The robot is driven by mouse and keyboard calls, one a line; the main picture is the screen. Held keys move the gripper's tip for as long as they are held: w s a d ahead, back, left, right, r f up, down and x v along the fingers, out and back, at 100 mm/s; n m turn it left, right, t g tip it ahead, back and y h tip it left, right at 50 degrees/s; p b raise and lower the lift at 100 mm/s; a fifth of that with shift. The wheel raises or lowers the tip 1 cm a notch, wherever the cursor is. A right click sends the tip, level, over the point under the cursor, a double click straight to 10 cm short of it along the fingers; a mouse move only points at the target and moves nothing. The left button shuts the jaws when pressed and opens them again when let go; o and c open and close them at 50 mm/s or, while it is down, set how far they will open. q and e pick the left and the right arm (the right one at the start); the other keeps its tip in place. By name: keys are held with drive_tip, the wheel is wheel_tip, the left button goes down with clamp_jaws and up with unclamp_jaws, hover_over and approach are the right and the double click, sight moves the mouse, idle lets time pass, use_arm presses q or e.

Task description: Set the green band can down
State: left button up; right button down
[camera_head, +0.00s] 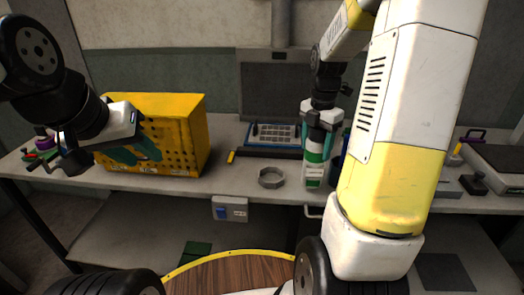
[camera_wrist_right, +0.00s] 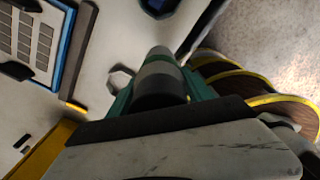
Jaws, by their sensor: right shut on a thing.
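The green band can (camera_head: 314,172) is white with green bands and stands upright in my right gripper (camera_head: 321,122), near the front edge of the bench. My right gripper is shut around its upper part. In the right wrist view, the dark and grey can (camera_wrist_right: 160,78) lies between the green fingers of that gripper (camera_wrist_right: 160,95). I cannot tell whether the can's base touches the bench (camera_head: 240,180). My left gripper (camera_head: 136,153) is empty, its teal fingers apart, in front of the yellow perforated box.
A grey hexagonal ring (camera_head: 271,177) lies left of the can. The yellow box (camera_head: 187,125) stands further left. A tray with a blue edge (camera_head: 273,134) lies behind. A dark blue object (camera_head: 336,168) is close to the can's right, partly hidden by my arm.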

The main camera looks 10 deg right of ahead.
drive_tip(key=w+a+f, duration=0.4)
drive_tip(key=w+a, duration=0.4)
drive_tip(key=a, duration=0.3)
drive_tip(key=shift+w+f, duration=0.3)
drive_tip(key=shift+f, duration=0.1)
drive_tip(key=shift+a+f, duration=0.1)
drive_tip(key=shift+f, duration=0.05)
drive_tip(key=shift+c, duration=2.1)
unclamp_jaws()
wheel_tip(320, 180, up, 12)
drive_tip(key=s+a+r+m+t+y, duration=0.1)
drive_tip(key=s+r+m+t, duration=0.2)
drive_tip(key=s+m, duration=0.8)
drive_tip(key=s+a+r+m+t+y, duration=0.1)
drive_tip(key=s+r+m+t, duration=0.2)
drive_tip(key=s+m, duration=0.9)
drive_tip(key=shift+s+r, duration=0.2)
drive_tip(key=shift+s, duration=0.4)
